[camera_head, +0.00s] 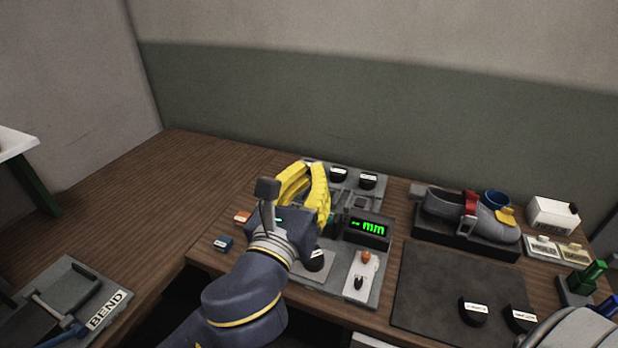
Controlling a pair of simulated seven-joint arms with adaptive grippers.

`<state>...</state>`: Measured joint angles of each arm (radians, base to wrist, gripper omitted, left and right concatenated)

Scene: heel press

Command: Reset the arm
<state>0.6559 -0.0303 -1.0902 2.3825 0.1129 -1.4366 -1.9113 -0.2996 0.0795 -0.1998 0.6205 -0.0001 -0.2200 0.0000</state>
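My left arm comes up from the bottom of the head view. Its gripper (309,172) has yellow fingers and is above the back left of a grey control panel (374,290). The finger tips point toward the back and look close together. I cannot tell whether they meet, and I see nothing held between them. My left wrist and forearm hide part of the panel. My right gripper is not in view.
A green-lit display (368,228) and several knobs sit on the panel. To its right are a grey shoe (472,215) in a dark fixture, a dark mat (440,285) and a white box (553,215). A BEND-labelled tray (72,283) is at lower left. The wooden tabletop (150,200) at left is clear.

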